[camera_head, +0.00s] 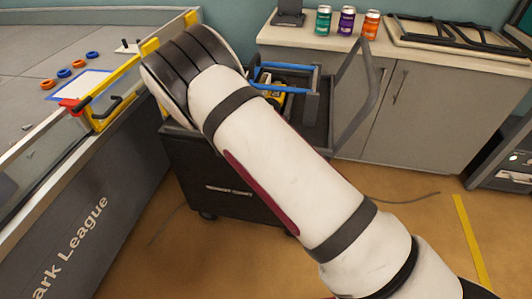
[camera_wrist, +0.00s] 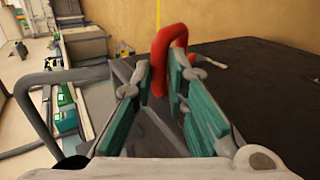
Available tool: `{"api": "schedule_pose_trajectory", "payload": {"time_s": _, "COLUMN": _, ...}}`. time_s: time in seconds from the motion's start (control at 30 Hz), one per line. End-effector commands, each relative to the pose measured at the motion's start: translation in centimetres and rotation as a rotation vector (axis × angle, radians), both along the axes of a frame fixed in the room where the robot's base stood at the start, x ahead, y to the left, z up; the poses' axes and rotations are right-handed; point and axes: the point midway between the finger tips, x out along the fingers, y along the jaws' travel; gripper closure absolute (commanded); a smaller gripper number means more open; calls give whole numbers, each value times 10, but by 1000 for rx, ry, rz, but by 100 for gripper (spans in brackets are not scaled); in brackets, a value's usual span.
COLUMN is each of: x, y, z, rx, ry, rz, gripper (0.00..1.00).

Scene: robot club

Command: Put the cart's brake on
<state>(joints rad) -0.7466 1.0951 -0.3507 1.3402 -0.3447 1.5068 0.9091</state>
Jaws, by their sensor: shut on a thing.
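The cart (camera_head: 225,180) is a dark, boxy trolley on casters, with a grey loop handle (camera_head: 360,95) on its right. My arm crosses in front of it in the head view and hides part of it. My gripper (camera_wrist: 163,70), with teal finger pads, shows in the wrist view. It is shut on a red bent lever (camera_wrist: 170,36), which looks like the cart's brake. The lever's upper bend sticks out beyond the fingertips. A dark flat surface (camera_wrist: 255,75) lies to the right of the fingers. The head view does not show my fingers.
A table with a yellow-edged frame (camera_head: 115,80) stands close on the left. A grey cabinet (camera_head: 430,110) with cans (camera_head: 347,21) stands behind the cart. A blue-handled carrier (camera_head: 290,80) rides on the cart. Floor (camera_head: 420,210) is open to the right.

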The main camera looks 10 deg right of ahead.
Motion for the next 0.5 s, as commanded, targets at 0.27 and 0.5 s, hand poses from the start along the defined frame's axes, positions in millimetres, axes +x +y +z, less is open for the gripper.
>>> {"api": "schedule_pose_trajectory", "payload": {"time_s": 0.27, "x": -1, "y": 4, "z": -5, "rx": 13, "ry": 3, "rz": 4, "gripper": 67}}
{"api": "schedule_pose_trajectory", "payload": {"time_s": 0.5, "x": 1, "y": 7, "z": -1, "rx": 10, "ry": 0, "rz": 4, "gripper": 67}}
